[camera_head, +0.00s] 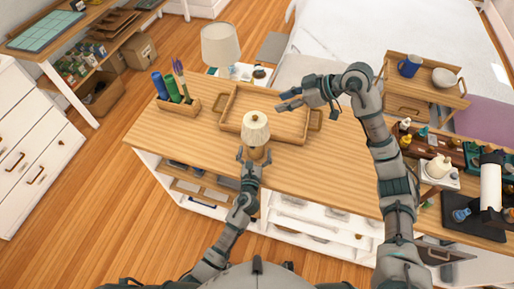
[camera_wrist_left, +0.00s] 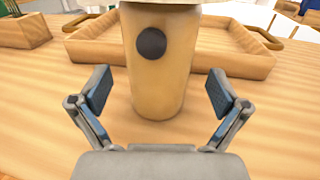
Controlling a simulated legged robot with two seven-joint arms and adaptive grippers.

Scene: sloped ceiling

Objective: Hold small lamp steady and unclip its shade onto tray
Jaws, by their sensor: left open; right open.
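The small lamp stands upright on the wooden table, with a cream shade (camera_head: 255,127) on a tan base (camera_head: 257,155). In the left wrist view the lamp base (camera_wrist_left: 160,75) shows a dark round spot, and only the shade's lower edge shows at the top. My left gripper (camera_head: 255,158) is open at the base. In the left wrist view its fingers (camera_wrist_left: 158,92) stand apart on either side of the base, with gaps. The wooden tray (camera_head: 228,122) lies just behind the lamp and looks empty. My right gripper (camera_head: 285,99) is open and empty above the tray's right part.
A larger lamp (camera_head: 220,45) stands behind the tray. A wooden holder (camera_head: 178,107) with green and blue items is at the table's left. The tabletop (camera_head: 330,170) right of the small lamp is clear. A side table (camera_head: 428,85) holds a blue mug and white bowl.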

